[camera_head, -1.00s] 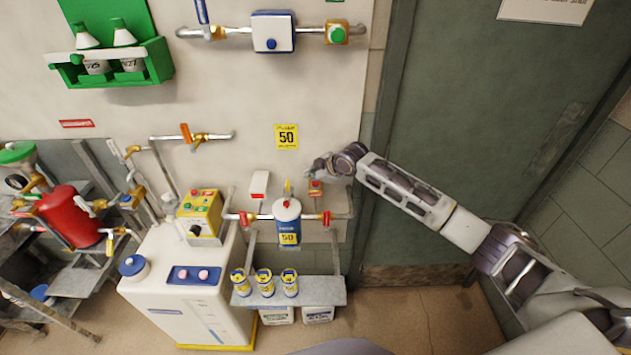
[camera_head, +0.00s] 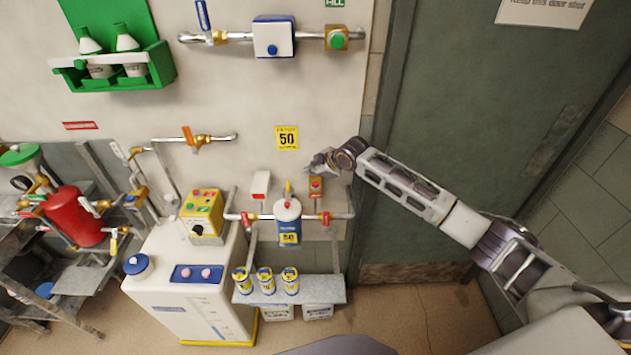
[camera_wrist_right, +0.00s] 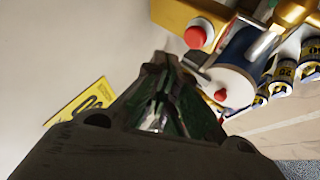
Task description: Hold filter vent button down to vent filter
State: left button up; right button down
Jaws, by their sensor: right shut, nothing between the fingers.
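The filter (camera_head: 288,222) is a white and blue canister with a yellow "50" label, mounted on the pipe under the wall. A small red button (camera_head: 287,203) sits on its white top; it also shows in the right wrist view (camera_wrist_right: 221,95). An orange-yellow box (camera_head: 316,187) with its own red button (camera_wrist_right: 197,37) is just right of the filter. My right gripper (camera_head: 315,163) is shut and empty, above that box and up and right of the filter. In the right wrist view its fingertips (camera_wrist_right: 165,62) appear apart from both buttons. My left gripper is not in view.
Red valve handles (camera_head: 326,218) flank the filter on the pipe. A white box with a red part (camera_head: 261,184) is left of it. A shelf (camera_head: 333,291) with several small canisters is below. A white machine (camera_head: 180,290) stands at left. The green door (camera_head: 470,130) is right.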

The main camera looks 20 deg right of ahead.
jog(key=shift+r+p, duration=0.5)
jog(key=shift+r, duration=1)
jog(key=shift+f, duration=0.1)
